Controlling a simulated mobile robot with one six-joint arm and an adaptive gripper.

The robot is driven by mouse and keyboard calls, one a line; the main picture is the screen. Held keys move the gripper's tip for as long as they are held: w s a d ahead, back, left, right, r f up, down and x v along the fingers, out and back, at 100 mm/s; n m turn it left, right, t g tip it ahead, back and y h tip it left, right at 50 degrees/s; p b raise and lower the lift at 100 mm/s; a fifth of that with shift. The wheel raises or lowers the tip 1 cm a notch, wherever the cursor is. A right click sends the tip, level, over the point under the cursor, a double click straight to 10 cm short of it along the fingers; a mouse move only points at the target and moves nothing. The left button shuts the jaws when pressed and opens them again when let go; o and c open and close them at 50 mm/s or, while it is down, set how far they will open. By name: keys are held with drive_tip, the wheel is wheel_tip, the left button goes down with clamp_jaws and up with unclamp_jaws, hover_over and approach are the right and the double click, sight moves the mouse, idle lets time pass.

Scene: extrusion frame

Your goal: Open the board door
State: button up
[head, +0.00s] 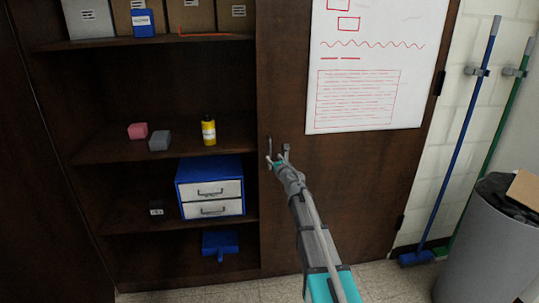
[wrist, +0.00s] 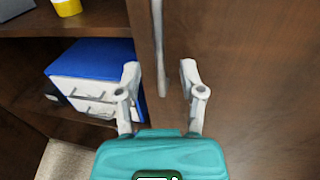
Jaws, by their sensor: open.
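The board door (head: 345,190) is a dark brown wooden panel with a white board (head: 370,60) with red markings on its upper part. It looks closed, at the right of the open shelves. Its handle (head: 269,147) is a thin upright grey bar near the door's left edge. My gripper (head: 277,156) is open at the handle. In the wrist view the handle (wrist: 160,40) runs down between the two open fingers, with a gap on each side. Whether the fingers reach around its full depth I cannot tell.
The shelves at left hold a blue drawer box (head: 210,170), a yellow bottle (head: 208,130), and pink and grey blocks. A blue-handled broom (head: 462,130), a green-handled one and a grey bin (head: 490,240) stand at right. Some tiled floor shows below the door.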

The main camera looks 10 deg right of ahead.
sight(270, 154)
drive_tip(key=shift+w+a, duration=0.25)
drive_tip(key=shift+w, duration=1)
drive_tip(key=shift+w+a, duration=0.25)
drive_tip(key=shift+w, duration=0.95)
drive_tip(key=shift+c, duration=0.3)
clamp_jaws()
